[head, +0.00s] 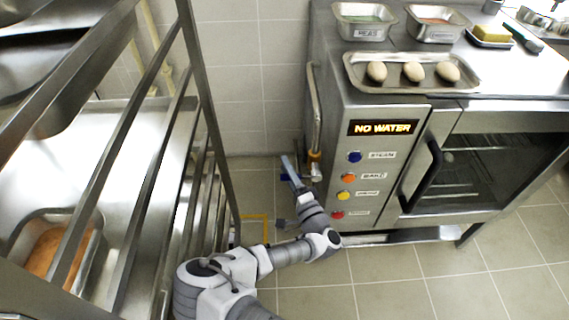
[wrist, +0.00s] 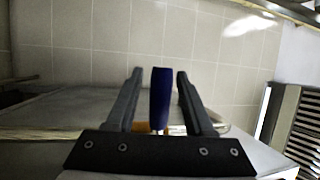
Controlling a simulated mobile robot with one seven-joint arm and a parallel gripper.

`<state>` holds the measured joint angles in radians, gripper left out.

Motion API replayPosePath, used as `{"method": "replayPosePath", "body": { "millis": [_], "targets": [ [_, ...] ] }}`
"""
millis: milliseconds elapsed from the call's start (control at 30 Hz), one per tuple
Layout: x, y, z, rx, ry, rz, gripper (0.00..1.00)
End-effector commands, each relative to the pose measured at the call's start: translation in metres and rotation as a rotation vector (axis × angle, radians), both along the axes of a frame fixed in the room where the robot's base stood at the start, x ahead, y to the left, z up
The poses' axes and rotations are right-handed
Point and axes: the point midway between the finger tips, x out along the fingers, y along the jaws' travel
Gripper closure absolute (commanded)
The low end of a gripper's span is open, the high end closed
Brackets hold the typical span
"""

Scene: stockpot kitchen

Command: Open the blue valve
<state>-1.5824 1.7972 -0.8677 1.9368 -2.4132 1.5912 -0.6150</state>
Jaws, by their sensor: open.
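The blue valve handle (wrist: 160,100) stands between the two fingers of my gripper (wrist: 159,76) in the wrist view. The gripper is open, and narrow gaps show between the handle and each finger. Yellow-orange fittings show at the foot of the handle. In the head view my gripper (head: 293,172) is low beside the left side of the oven, close to the brass fitting (head: 315,157) on its pipe (head: 314,110). The valve handle is hard to make out there, as the gripper largely hides it.
The steel oven (head: 385,180) has a lit "NO WATER" sign (head: 383,127) and several coloured knobs. A metal rack (head: 160,160) stands close at left of my arm. The tiled wall is behind; open floor (head: 400,290) lies in front.

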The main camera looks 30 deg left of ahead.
Motion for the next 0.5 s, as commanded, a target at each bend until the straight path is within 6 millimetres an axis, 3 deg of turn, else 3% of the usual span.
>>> {"method": "replayPosePath", "body": {
  "millis": [467, 500],
  "targets": [
    [0.0002, 0.0016, 0.0012, 0.000, 0.001, 0.002, 0.47],
    [0.0003, 0.0016, 0.0012, 0.000, 0.001, 0.002, 0.54]
  ]
}}
